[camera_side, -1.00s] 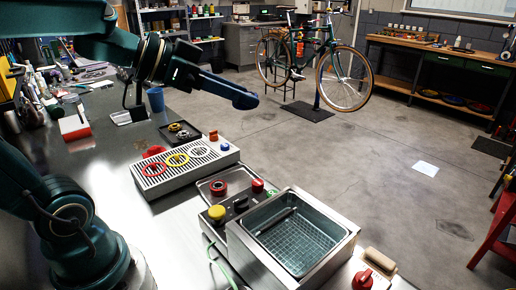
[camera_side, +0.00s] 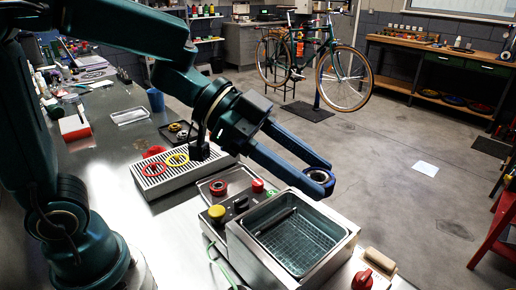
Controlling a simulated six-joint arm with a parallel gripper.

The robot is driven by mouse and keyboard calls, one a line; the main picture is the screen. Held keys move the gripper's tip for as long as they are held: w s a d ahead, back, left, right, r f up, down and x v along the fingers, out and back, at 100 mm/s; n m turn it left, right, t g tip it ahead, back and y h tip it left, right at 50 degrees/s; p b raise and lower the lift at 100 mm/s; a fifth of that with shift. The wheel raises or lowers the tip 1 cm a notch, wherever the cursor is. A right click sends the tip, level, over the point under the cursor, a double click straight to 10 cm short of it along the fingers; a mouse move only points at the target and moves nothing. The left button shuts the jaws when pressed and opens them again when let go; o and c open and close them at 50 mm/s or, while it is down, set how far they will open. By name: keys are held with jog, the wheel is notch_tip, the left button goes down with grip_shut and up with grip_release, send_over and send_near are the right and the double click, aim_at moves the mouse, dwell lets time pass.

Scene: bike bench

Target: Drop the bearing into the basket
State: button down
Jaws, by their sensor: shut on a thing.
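My gripper (camera_side: 325,170) is shut on the bearing (camera_side: 318,177), a small dark and silvery ring held at the fingertips. It is in the air and shows just above the back edge of the metal bath in the picture; its exact height is hard to tell. The wire mesh basket (camera_side: 300,246) sits inside the open rectangular steel bath (camera_side: 345,248), below the gripper in the picture. A dark bar, perhaps its handle, lies along its upper left.
A wooden-handled brush (camera_side: 380,262) lies right of the bath.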

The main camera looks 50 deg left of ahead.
jog(key=shift+d+f, duration=0.1)
jog(key=shift+f, duration=2.85)
jog(key=shift+c, duration=1)
grip_release()
jog(key=shift+v, duration=2.6)
